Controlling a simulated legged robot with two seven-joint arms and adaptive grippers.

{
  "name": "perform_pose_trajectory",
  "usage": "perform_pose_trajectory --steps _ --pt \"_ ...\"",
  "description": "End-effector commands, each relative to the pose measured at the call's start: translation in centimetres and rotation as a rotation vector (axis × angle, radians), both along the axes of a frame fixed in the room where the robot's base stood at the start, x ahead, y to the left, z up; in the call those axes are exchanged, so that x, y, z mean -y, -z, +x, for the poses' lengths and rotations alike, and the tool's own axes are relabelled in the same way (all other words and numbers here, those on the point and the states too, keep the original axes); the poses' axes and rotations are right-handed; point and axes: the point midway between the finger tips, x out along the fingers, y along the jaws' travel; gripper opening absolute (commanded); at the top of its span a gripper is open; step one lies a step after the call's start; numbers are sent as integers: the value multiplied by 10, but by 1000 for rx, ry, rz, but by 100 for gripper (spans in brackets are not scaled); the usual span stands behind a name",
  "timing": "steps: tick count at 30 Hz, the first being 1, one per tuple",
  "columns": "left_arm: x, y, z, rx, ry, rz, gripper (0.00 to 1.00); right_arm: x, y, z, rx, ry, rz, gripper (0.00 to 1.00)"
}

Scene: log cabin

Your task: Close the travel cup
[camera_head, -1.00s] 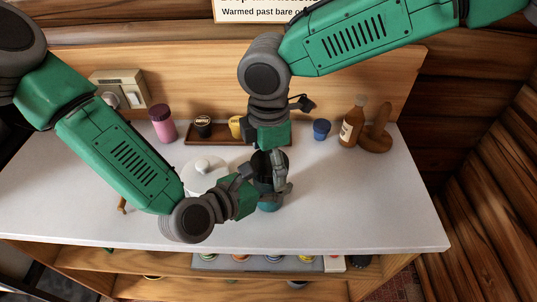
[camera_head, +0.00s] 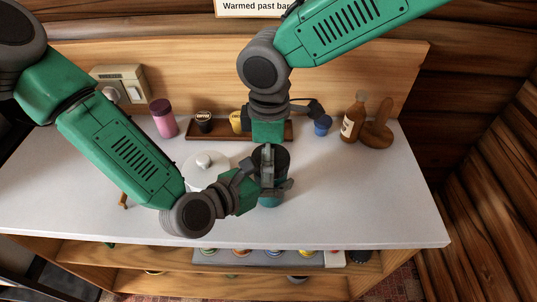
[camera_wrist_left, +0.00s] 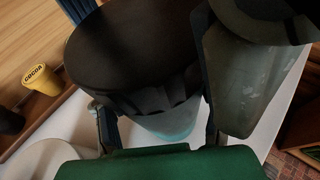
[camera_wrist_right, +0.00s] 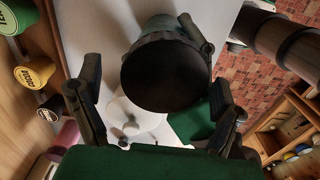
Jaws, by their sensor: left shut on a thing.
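The travel cup (camera_head: 269,202) has a teal body and stands upright near the counter's front. Its wide black lid (camera_head: 281,158) sits on top; how tightly it is seated I cannot tell. The cup shows in the left wrist view (camera_wrist_left: 170,122) with the lid (camera_wrist_left: 130,45) above it. My left gripper (camera_head: 275,187) is shut around the cup's body below the lid. My right gripper (camera_head: 268,170) reaches down from above. In the right wrist view its fingers (camera_wrist_right: 155,105) are spread apart, with the lid (camera_wrist_right: 165,75) between and beyond them.
A white round lidded pot (camera_head: 205,172) stands just left of the cup, behind my left forearm. A wooden tray (camera_head: 225,138) with small tins is at the back. A pink jar (camera_head: 162,118), a blue cup (camera_head: 322,125) and a brown bottle (camera_head: 353,118) stand behind. The counter's right side is clear.

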Motion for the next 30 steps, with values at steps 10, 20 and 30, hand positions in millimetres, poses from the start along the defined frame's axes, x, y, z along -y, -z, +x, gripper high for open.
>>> perform_pose_trajectory --steps 10,20,30 --pt "-1 0 1 1 -4 0 0 -1 -14 0 1 -2 0 89" --pt "-1 0 1 1 -5 0 0 -2 -82 1 3 0 0 89" --pt "-1 0 2 1 -5 0 0 -2 -118 1 -1 -2 -1 89"
